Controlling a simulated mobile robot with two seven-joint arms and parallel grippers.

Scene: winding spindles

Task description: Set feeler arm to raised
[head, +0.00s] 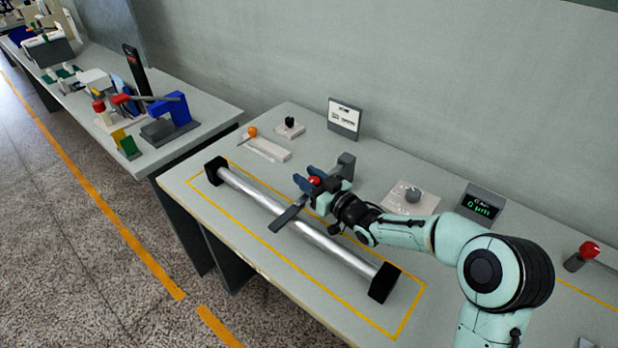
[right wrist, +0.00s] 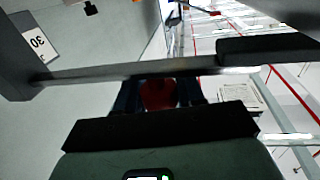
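The feeler arm (head: 290,214) is a dark flat bar lying across above the silver roller (head: 265,203) in the head view. I cannot tell whether it touches the roller. Its red knob (head: 314,181) sits between the dark blue fingers of my right gripper (head: 308,181). In the right wrist view the red knob (right wrist: 159,94) fills the space between both fingers, so the gripper looks shut on it. The feeler arm's bar crosses the right wrist view in front of the knob. A grey post (head: 346,165) stands just behind the gripper. My left gripper is out of view.
Black supports (head: 215,171) (head: 383,283) hold the roller's ends inside a yellow outline. A green-digit display (head: 481,206), a dial plate (head: 410,198) and an orange-knobbed block (head: 266,148) stand behind. A red-topped knob (head: 588,250) is at right. The front table strip is clear.

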